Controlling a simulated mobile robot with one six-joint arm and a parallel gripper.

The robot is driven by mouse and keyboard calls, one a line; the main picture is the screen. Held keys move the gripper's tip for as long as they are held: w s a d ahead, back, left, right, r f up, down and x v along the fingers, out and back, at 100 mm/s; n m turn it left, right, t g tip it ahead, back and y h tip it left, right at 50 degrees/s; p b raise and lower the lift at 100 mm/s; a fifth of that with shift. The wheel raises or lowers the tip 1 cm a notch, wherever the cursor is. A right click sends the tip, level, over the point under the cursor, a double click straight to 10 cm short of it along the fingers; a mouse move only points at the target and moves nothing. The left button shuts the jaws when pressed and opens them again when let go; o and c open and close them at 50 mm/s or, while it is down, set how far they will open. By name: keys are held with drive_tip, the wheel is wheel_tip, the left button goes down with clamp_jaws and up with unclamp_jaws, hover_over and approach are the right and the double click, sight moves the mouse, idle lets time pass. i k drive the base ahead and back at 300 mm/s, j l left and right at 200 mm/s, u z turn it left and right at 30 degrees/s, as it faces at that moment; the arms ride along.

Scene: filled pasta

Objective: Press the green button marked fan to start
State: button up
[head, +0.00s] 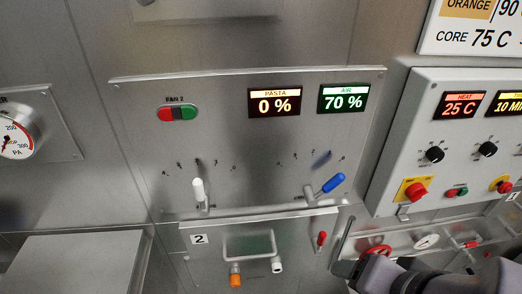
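The fan switch sits on the upper left of the steel panel (235,130) in the head view, under a small label that seems to read "FAN 2". Its green button (188,112) is the right half and its red button (166,115) the left half, with a dark strip between them. Nothing covers the green button. Grey and dark parts of my arm show at the bottom right, well below and right of the switch.
Right of the switch are a PASTA display (274,102) at 0 % and an AIR display (343,97) at 70 %. Below are a white lever (199,190) and a blue lever (332,183), both sticking out. Another control panel (400,130) stands at right.

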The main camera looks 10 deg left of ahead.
sight(188, 113)
drive_tip(key=u, duration=1.4)
